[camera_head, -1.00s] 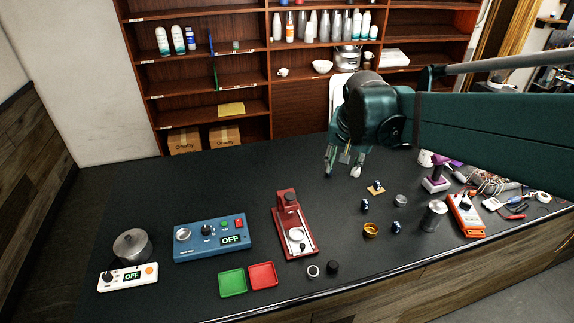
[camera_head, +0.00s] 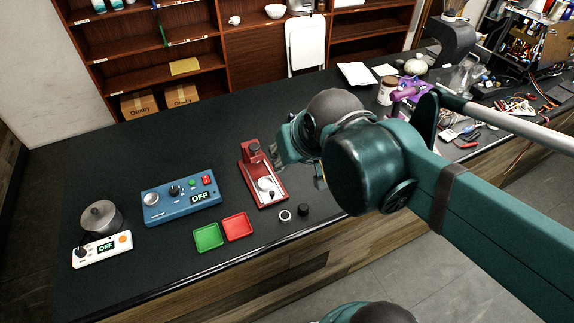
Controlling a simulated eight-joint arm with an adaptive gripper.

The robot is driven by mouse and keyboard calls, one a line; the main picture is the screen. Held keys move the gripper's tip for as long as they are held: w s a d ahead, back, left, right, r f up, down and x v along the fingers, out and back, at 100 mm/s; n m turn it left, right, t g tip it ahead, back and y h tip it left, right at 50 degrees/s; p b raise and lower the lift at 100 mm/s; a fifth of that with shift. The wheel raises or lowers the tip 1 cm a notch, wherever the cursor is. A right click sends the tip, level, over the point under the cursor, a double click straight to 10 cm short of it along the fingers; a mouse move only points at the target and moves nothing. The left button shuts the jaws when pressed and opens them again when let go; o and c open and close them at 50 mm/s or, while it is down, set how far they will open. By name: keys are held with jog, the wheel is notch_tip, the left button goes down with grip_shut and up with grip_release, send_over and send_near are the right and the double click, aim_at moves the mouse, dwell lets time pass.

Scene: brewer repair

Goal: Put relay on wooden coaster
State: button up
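My gripper (camera_head: 299,170) hangs over the dark table just right of the red press-like device. My own arm and wrist hide most of it, so I cannot tell how its fingers stand or whether they hold anything. I cannot make out the relay or the wooden coaster. My arm covers the part of the table to the right of the gripper, where small parts stood in the earlier view.
The red device (camera_head: 250,163), blue control box (camera_head: 163,213), green tray (camera_head: 208,247), red tray (camera_head: 236,238), white ring (camera_head: 286,215) and black knob (camera_head: 303,210) stand on the left half. A white scale-like unit with a pot (camera_head: 102,215) is at far left. Tools clutter the right.

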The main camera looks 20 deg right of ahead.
jog(key=shift+s+a+f+n, duration=0.25)
jog(key=shift+s+a+f, duration=0.1)
jog(key=shift+s, duration=0.2)
jog(key=shift+s+a+f+n, duration=0.2)
jog(key=shift+s+a+n, duration=0.1)
jog(key=shift+s, duration=0.2)
